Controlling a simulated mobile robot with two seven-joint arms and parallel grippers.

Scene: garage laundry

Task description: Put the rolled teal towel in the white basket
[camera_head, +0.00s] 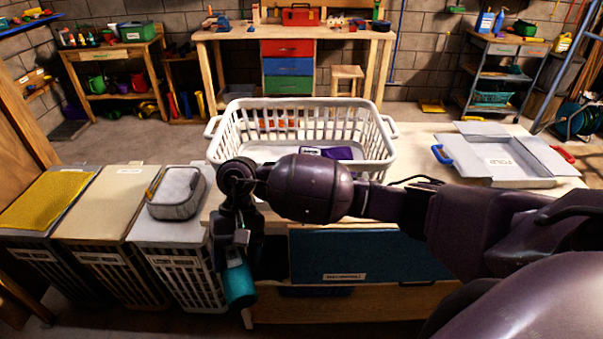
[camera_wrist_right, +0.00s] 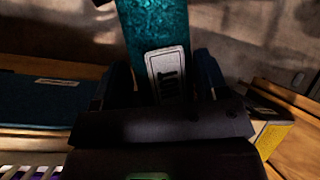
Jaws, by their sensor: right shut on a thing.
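The rolled teal towel (camera_head: 240,284) hangs upright from my right gripper (camera_head: 236,245), in front of the table and beside the slatted hampers. In the right wrist view the towel (camera_wrist_right: 155,30), with a pale label, stands between the fingers of my right gripper (camera_wrist_right: 165,92), which is shut on it. The white basket (camera_head: 300,102) stands on the table behind my right arm. It holds a purple item (camera_head: 338,153) with a label. My arm hides part of the basket's front. My left gripper is not in view.
A grey folding box (camera_head: 505,165) lies open right of the basket. A grey zipped case (camera_head: 176,192) sits on a hamper lid at left, and a yellow cloth (camera_head: 48,200) on another. A teal panel (camera_head: 385,257) lies at the table's front.

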